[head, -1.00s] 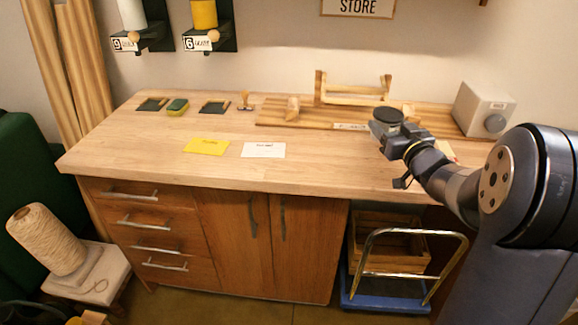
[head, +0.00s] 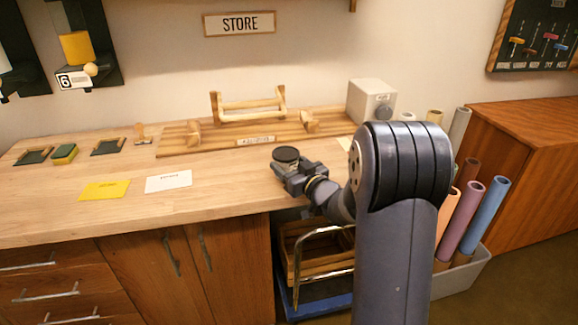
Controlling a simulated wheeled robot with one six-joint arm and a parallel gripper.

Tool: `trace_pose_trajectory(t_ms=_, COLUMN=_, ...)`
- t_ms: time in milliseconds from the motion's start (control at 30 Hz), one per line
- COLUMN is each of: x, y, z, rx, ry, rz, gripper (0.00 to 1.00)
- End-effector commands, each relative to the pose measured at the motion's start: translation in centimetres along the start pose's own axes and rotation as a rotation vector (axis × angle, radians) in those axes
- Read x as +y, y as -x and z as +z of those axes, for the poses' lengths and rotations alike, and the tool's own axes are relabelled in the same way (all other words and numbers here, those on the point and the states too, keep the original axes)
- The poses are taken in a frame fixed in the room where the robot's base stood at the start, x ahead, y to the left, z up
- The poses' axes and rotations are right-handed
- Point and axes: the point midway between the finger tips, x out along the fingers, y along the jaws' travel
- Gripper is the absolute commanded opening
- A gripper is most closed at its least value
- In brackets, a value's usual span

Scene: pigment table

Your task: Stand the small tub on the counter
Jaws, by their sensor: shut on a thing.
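My gripper (head: 291,170) is shut on the small tub (head: 286,154), whose round dark top shows between and above the jaws. Most of the tub's side is hidden by the jaws. The tub looks upright, near the front edge of the wooden counter (head: 235,190). I cannot tell whether its base touches the counter or is held above it.
A yellow card (head: 105,190) and a white card (head: 168,182) lie left of my gripper. A wooden board with a rack (head: 250,107) and a grey box (head: 371,101) stand behind. Bare counter lies between the white card and my gripper. Rolls (head: 484,215) stand in a bin at right.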

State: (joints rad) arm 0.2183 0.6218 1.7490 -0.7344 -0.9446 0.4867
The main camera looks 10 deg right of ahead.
Motion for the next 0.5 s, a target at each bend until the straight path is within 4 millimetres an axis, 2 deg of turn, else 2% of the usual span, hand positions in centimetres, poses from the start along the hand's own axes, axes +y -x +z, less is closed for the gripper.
trace_pose_trajectory(t_ms=333, x=0.0, y=-0.02, z=0.38, rx=0.003, ry=0.001, rz=0.0, gripper=0.32)
trace_pose_trajectory(t_ms=367, x=0.0, y=-0.01, z=0.33, rx=0.002, ry=0.001, rz=0.0, gripper=0.63)
trace_pose_trajectory(t_ms=500, x=0.0, y=-0.01, z=0.26, rx=0.002, ry=0.001, rz=0.0, gripper=0.75)
